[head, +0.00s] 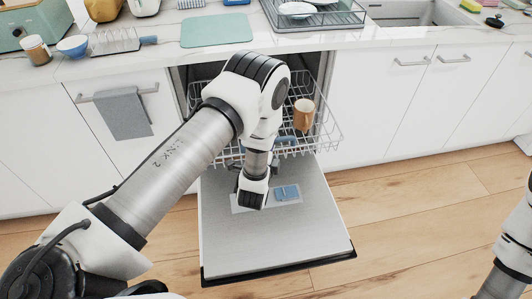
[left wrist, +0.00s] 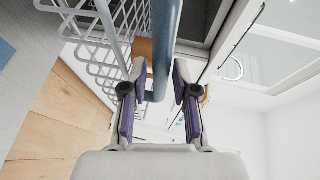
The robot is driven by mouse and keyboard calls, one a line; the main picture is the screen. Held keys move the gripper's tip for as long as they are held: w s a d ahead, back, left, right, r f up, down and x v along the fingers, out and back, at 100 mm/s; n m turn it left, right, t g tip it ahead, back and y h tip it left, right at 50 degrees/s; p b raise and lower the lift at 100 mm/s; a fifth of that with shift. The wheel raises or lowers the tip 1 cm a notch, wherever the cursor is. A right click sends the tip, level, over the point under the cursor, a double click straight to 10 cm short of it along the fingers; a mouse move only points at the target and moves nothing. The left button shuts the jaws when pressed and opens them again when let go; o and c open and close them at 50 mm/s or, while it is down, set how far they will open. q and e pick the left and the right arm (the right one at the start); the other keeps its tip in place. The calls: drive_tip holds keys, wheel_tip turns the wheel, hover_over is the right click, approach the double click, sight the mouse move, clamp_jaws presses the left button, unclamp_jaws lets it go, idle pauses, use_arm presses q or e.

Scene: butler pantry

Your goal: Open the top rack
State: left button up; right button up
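The dishwasher's wire rack (head: 328,133) sticks out over the lowered door (head: 275,240) in the head view. A brown mug (head: 303,115) stands in it. A blue bar (head: 284,139) runs along the rack's front; it also shows in the left wrist view (left wrist: 166,40), where the rack's wires (left wrist: 95,40) are at the left. My left gripper (left wrist: 160,78) is open, with its two fingers on either side of the bar and a visible gap at the left finger. In the head view my left arm hides most of this gripper and part of the rack. My right gripper is out of view.
The door lies flat over the wooden floor, with a blue detergent compartment (head: 286,193) on it. A towel (head: 122,112) hangs on the cabinet handle at left. The counter above holds a green board (head: 216,31) and a dish rack (head: 312,16). The floor at right (head: 420,215) is clear.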

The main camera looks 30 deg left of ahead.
use_arm(q)
drive_tip(key=v, duration=1)
drive_tip(key=shift+s+r, duration=0.15)
drive_tip(key=shift+d, duration=0.1)
drive_tip(key=s+a+f+n+g+h+p, duration=0.1)
drive_tip(key=s+a+f+n+g+p, duration=0.35)
drive_tip(key=s+n+g, duration=0.35)
drive_tip(key=s+d+f+n+g+h, duration=0.1)
drive_tip(key=s+d+f+n+g, duration=0.1)
drive_tip(key=s, duration=0.6)
drive_tip(key=s+d+f+n+g+h, duration=0.1)
drive_tip(key=s+f+n+g+h, duration=0.1)
drive_tip(key=s, duration=0.7)
drive_tip(key=f+n+g+b, duration=0.1)
drive_tip(key=n+g, duration=0.1)
drive_tip(key=g, duration=0.1)
drive_tip(key=shift+d+n+g, duration=0.3)
drive_tip(key=shift+d, duration=0.1)
drive_tip(key=shift+s, duration=0.1)
